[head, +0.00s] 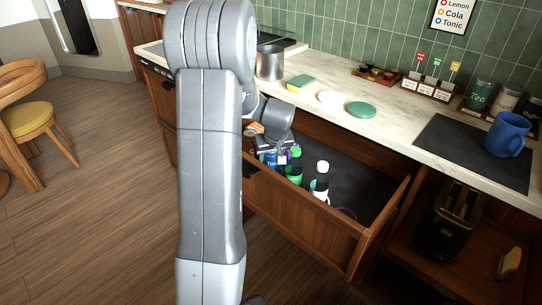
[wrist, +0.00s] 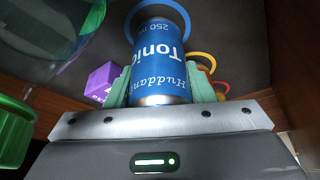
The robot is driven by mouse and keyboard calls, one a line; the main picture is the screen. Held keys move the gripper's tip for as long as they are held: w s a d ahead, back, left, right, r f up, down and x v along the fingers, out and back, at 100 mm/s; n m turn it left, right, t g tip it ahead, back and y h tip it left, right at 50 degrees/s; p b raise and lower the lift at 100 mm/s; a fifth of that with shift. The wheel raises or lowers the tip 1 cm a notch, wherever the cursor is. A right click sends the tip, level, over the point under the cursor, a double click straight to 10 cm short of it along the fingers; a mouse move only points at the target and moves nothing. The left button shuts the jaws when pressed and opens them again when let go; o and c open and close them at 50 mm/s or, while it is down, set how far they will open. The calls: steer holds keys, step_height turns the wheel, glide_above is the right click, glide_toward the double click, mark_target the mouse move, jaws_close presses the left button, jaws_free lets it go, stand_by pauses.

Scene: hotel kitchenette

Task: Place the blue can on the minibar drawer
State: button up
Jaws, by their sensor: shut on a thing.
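The blue can (wrist: 160,65), labelled Tonic, stands between my gripper's fingers in the wrist view. Part of it shows in the head view (head: 270,159), low in the open drawer. My gripper (wrist: 160,90) is shut on the can; in the head view my gripper (head: 273,148) is inside the drawer's left part, partly hidden by my arm. The minibar drawer (head: 300,220) is pulled out, with a wooden front and a dark floor. I cannot tell whether the can's base touches the drawer floor.
In the drawer, a green bottle (head: 294,170) and a white-capped bottle (head: 320,182) stand right of my gripper. A purple box (wrist: 102,80) is close to my left finger. The counter above holds a metal pot (head: 270,62), sponge (head: 301,84), green disc (head: 361,110) and blue mug (head: 507,135).

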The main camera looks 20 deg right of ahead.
steer(key=shift+f, duration=0.2)
steer(key=o, duration=1.1)
steer(key=shift+r, duration=0.1)
steer(key=shift+o, duration=0.2)
steer(key=shift+r, duration=0.1)
steer(key=shift+r, duration=0.2)
steer(key=p+v, duration=0.1)
steer(key=v, duration=1)
steer(key=shift+s+r, duration=0.25)
steer(key=shift+r, duration=0.1)
